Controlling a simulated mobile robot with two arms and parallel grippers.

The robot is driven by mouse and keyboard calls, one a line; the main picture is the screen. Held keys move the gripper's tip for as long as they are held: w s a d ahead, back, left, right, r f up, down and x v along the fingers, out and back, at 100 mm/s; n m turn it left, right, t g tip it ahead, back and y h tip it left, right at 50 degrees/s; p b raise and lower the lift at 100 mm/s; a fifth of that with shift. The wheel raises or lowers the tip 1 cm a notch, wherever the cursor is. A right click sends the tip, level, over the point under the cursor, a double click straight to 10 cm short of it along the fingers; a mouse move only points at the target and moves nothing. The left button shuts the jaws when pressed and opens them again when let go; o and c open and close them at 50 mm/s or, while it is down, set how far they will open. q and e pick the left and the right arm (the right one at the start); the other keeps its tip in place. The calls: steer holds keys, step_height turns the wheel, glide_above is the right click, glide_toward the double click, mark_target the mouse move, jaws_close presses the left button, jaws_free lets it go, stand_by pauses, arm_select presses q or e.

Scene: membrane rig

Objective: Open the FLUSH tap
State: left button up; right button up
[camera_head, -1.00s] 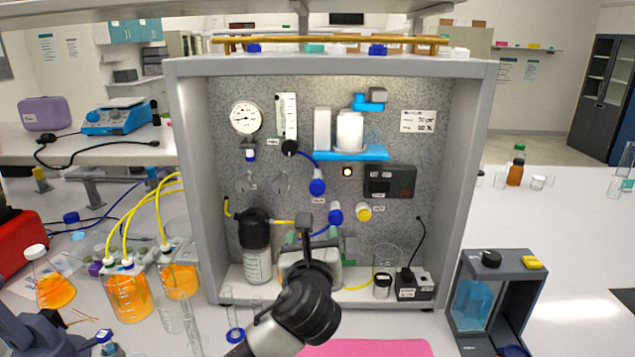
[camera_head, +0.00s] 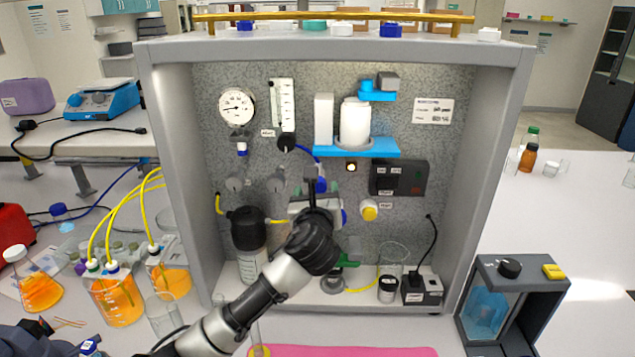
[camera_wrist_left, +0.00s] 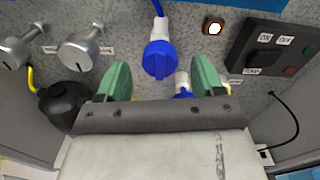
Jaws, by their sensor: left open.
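A blue tap (camera_head: 321,184) is on the speckled back panel, partly hidden by my left gripper (camera_head: 316,190). In the left wrist view the upper blue tap (camera_wrist_left: 159,60) lies ahead, between the two green fingertips (camera_wrist_left: 161,75) and a little above them. The fingers are open and empty, and I see no contact. A second blue tap (camera_wrist_left: 183,92) is lower and partly hidden by the gripper body. A yellow tap (camera_head: 369,209) is to the right. The tap labels are too small to read, so I cannot tell which is FLUSH. My right gripper is not in view.
Two grey metal knobs (camera_wrist_left: 80,50) are left of the gripper, with a black-capped filter housing (camera_head: 247,228) below. A black switch box (camera_head: 399,179) and a lit indicator (camera_head: 351,167) are to the right. The cabinet side walls (camera_head: 497,170) bound the space.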

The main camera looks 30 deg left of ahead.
arm_select(q)
steer(key=shift+x, duration=1.2)
steer(key=shift+w+a, duration=0.15)
steer(key=shift+c, duration=0.5)
steer(key=c, duration=0.8)
steer(key=shift+c, duration=0.2)
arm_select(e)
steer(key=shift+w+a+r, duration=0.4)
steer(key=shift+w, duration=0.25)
